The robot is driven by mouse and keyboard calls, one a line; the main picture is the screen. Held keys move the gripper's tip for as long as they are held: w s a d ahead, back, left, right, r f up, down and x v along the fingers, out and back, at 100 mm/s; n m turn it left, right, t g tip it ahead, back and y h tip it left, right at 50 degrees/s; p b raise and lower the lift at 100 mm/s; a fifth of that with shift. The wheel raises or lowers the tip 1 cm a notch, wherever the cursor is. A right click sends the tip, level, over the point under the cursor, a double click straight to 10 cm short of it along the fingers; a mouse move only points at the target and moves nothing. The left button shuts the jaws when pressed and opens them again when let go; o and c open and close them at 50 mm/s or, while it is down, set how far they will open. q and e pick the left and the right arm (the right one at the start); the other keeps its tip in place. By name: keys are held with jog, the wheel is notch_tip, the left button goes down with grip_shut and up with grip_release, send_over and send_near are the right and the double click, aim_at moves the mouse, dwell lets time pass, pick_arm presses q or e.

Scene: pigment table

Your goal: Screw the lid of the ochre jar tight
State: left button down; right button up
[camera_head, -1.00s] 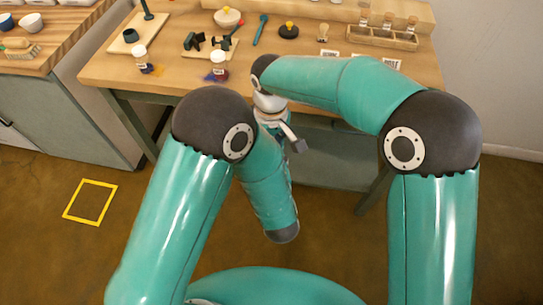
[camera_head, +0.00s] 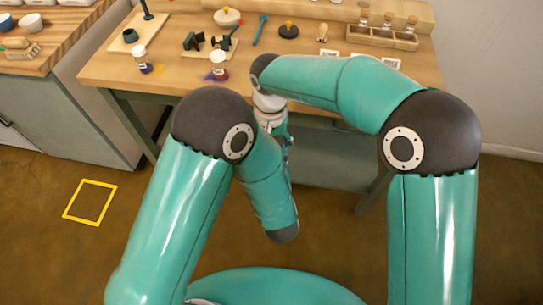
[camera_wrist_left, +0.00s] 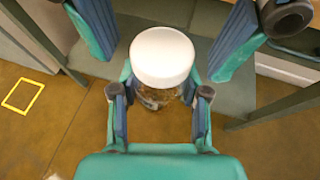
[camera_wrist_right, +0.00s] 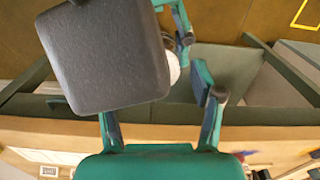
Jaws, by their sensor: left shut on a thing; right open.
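The jar (camera_wrist_left: 155,98), clear with brownish contents and a white lid (camera_wrist_left: 163,55), shows in the left wrist view. My left gripper (camera_wrist_left: 160,103) is shut around the jar's body below the lid. The lid sits on the jar; how tightly I cannot tell. My right gripper (camera_wrist_right: 158,105) is open, its fingers spread on either side of the lid and apart from it in the left wrist view. In the right wrist view only a sliver of the white lid (camera_wrist_right: 173,68) shows beside a large dark grey block. The head view hides the jar behind my arms.
The wooden table (camera_head: 110,72) lies beyond my arms. On it stand a blue-bottomed jar (camera_head: 141,60), a red-labelled jar (camera_head: 218,66), a blue spoon-like tool (camera_head: 259,31) and a rack (camera_head: 382,38) of small bottles. The jar is held in front of the table's edge.

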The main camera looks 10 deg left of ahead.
jog(key=shift+r, duration=2.2)
jog(key=shift+c, duration=0.3)
jog(key=n, duration=0.3)
jog(key=shift+s+d+n, duration=0.1)
jog(key=shift+n, duration=0.2)
jog(key=n, duration=0.2)
jog(key=r+n, duration=0.1)
jog(key=n, duration=0.2)
jog(key=shift+d+r, duration=0.1)
jog(key=r+n, duration=0.1)
jog(key=n, duration=0.2)
jog(key=shift+r+n, duration=0.2)
jog(key=shift+n, duration=0.1)
jog(key=shift+a+r, duration=0.2)
jog(key=shift+r, duration=0.25)
